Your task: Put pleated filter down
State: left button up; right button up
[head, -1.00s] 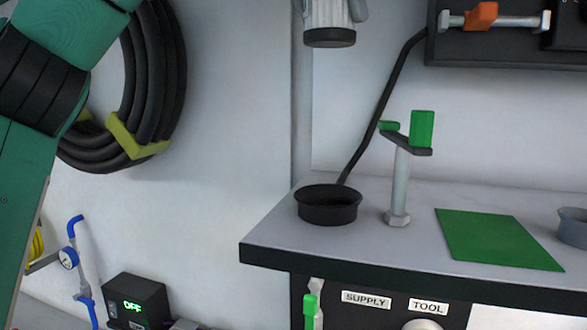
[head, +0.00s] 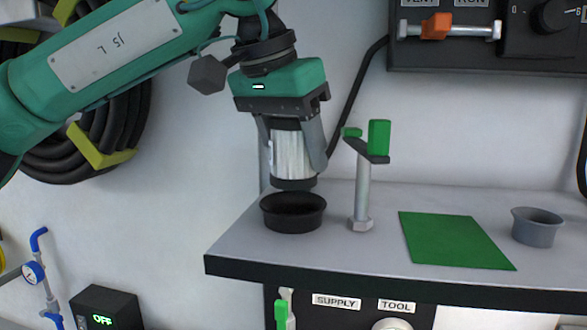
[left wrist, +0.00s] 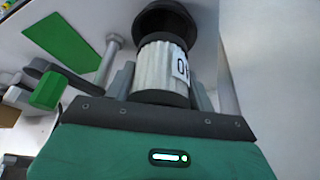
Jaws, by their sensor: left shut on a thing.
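The pleated filter (head: 291,155), a white ribbed cylinder with dark end caps, is upright in my left gripper (head: 295,165). The gripper is shut on its sides, pointing down. The filter's lower cap is just above a round black cup (head: 293,214) on the bench. In the left wrist view the filter (left wrist: 163,68) has a white label with dark characters, and the black cup (left wrist: 165,20) is beyond its far end. Whether the filter touches the cup is hard to tell. My right gripper is not in view.
On the bench (head: 250,245) a post with a green-handled lever (head: 362,195) stands close right of the cup. A green mat (head: 455,240) and a grey cup (head: 537,226) are further right. A panel with an orange valve handle (head: 436,26) hangs above.

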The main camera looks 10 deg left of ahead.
aim_at(293, 178)
pick_arm(q)
notch_tip(293, 178, down, 4)
jog(key=shift+r+p, duration=0.2)
jog(key=shift+p, duration=0.35)
jog(key=shift+f, duration=0.1)
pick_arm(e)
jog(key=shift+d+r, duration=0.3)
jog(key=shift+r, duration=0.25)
pick_arm(q)
jog(key=shift+f, duration=0.15)
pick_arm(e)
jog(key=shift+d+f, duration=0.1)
